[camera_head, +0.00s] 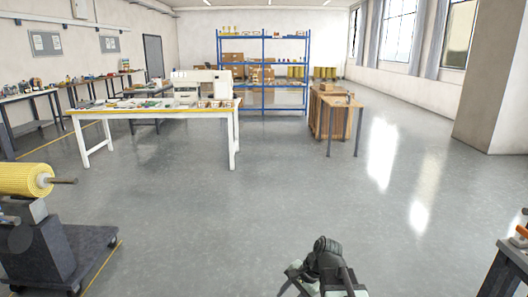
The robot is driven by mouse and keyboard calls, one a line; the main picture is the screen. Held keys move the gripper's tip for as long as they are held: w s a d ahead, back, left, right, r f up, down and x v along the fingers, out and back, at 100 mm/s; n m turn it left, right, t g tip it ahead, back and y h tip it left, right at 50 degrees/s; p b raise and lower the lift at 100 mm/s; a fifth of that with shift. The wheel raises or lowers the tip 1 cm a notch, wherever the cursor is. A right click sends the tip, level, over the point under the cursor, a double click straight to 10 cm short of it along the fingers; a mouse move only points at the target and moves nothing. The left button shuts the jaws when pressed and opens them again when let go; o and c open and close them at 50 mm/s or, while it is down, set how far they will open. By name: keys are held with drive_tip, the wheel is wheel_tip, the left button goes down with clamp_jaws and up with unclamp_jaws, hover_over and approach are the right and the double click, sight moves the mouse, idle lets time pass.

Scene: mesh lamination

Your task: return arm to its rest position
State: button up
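Part of my own arm (326,264) shows at the bottom middle of the head view, dark grey and low in the picture. It stands over the bare grey floor, and nothing is seen touching it. My gripper's fingertips cannot be made out, so I cannot tell whether it is open or shut or whether it holds anything.
A yellow mesh roll (22,179) sits on a dark wheeled stand (70,250) at left. A white worktable (160,113) with a machine stands ahead. Blue shelving (262,62) and a wooden table (345,101) are farther back. A dark table edge (510,262) is at right. The middle floor is clear.

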drive_tip(key=s+d+f+n+g+h, duration=0.1)
drive_tip(key=s+d+f+n+h, duration=0.1)
drive_tip(key=s+d+n+h, duration=0.5)
wheel_tip(320, 180, up, 20)
drive_tip(key=w+d+n+y+p, duration=0.1)
drive_tip(key=d+n+p, duration=0.1)
drive_tip(key=p, duration=1.8)
drive_tip(key=shift+w+y+p, duration=0.35)
drive_tip(key=shift+y+p, duration=0.05)
drive_tip(key=shift+r, duration=0.1)
drive_tip(key=shift+d, duration=0.15)
